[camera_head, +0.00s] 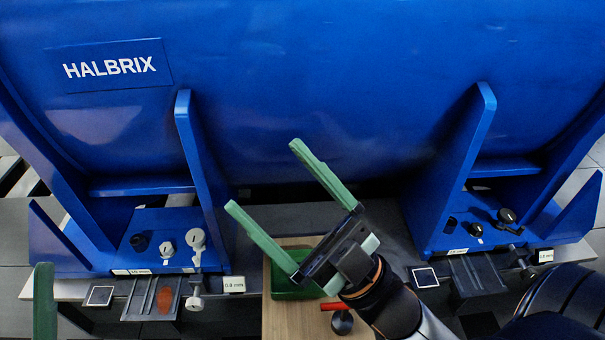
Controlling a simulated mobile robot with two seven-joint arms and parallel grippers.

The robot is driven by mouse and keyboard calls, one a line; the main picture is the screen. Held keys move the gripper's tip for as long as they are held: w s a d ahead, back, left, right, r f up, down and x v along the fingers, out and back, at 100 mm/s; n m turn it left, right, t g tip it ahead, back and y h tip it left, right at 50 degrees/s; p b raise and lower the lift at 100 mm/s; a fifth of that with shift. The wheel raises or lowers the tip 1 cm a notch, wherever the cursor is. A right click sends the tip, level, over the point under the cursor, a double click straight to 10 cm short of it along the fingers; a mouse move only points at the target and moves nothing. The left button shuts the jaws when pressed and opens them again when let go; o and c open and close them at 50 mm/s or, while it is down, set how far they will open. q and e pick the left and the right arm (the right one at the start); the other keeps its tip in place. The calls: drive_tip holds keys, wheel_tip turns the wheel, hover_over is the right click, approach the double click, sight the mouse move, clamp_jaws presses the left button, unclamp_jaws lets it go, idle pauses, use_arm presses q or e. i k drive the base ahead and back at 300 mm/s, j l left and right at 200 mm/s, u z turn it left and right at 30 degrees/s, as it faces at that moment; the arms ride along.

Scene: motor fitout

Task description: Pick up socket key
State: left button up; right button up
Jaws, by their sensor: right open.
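My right gripper (265,178) is open, its two green fingers wide apart, with nothing between them. It reaches in from the lower right, in front of the blue motor body. A tool with a red handle and a dark round head (341,322) lies on a wooden board (290,325), just below the gripper's palm; it may be the socket key, but I cannot tell for sure. My arm covers part of that area. One green finger of my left gripper (45,300) shows at the lower left edge; the rest is out of view.
The blue motor (300,90) fills the back, with upright blue ribs on its feet. A green tray (285,289) sits on the board. Bolts (196,239) stand on the left foot, fittings (507,216) on the right. A slotted plate (150,297) with an orange patch lies at left.

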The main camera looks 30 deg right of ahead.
sight(342, 320)
drive_tip(key=k+l+z, duration=0.1)
drive_tip(key=l+z, duration=0.15)
drive_tip(key=z, duration=0.2)
drive_tip(key=l+z, duration=0.2)
drive_tip(key=z, duration=0.2)
drive_tip(key=k+l+u, duration=0.15)
drive_tip(key=l+u, duration=0.25)
drive_tip(key=k+l+u, duration=0.15)
drive_tip(key=u, duration=0.2)
drive_tip(key=k+l+u, duration=0.25)
drive_tip(key=u, duration=0.15)
drive_tip(key=l, duration=0.1)
